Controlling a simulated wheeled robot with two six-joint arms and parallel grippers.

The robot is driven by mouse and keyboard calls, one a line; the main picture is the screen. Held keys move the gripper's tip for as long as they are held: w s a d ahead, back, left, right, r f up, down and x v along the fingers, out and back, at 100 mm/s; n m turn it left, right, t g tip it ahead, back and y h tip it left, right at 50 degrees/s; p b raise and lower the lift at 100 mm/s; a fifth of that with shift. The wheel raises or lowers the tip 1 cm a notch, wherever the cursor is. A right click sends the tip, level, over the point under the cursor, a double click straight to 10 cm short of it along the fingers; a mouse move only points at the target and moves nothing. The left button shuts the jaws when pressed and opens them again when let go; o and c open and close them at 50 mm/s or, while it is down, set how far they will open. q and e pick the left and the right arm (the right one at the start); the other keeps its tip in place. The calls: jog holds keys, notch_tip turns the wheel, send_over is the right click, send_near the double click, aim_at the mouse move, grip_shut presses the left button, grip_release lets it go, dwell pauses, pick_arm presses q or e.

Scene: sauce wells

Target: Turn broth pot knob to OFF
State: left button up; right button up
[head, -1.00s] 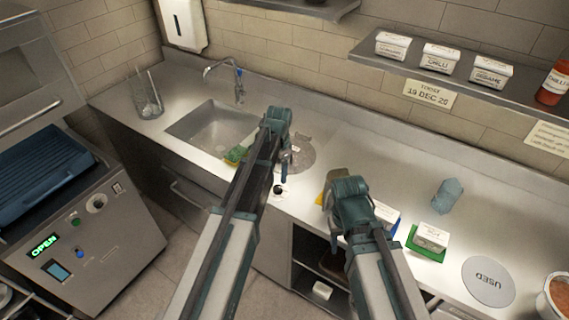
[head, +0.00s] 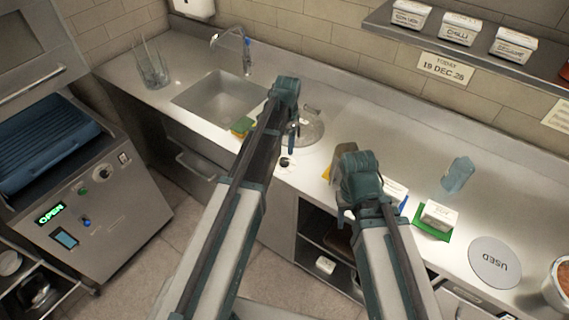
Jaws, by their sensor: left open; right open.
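A round metal pot with a lid (head: 309,127) is set in the counter right of the sink, partly hidden by my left gripper. A small black knob (head: 287,162) on a pale round plate sits near the counter's front edge, in front of the pot. Its pointer direction is too small to read. My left gripper (head: 293,136) is open and points down between the pot and the knob, apart from the knob in the picture. My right gripper (head: 343,213) is open near the counter's front edge, right of the knob; its fingertips are mostly hidden by its own wrist.
A sink (head: 218,100) with a green-yellow sponge (head: 242,126) lies to the left. Right of my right gripper are a green mat (head: 431,229) with a white tub (head: 438,215), a bluish clear container (head: 457,175) and a grey USED disc (head: 496,262). A shelf hangs above.

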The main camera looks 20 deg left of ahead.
aim_at(285, 160)
pick_arm(q)
jog(key=f+b, duration=0.8)
jog(key=f, duration=0.1)
jog(key=shift+w+a+f, duration=0.15)
jog(key=shift+a+f, duration=0.05)
jog(key=shift+f, duration=0.05)
grip_shut()
jog(key=shift+n, duration=0.4)
jog(key=n, duration=0.4)
jog(key=shift+n, duration=0.4)
jog(key=n, duration=0.6)
jog(key=shift+w+g, duration=0.1)
jog(key=shift+g, duration=0.2)
jog(key=shift+n, duration=0.3)
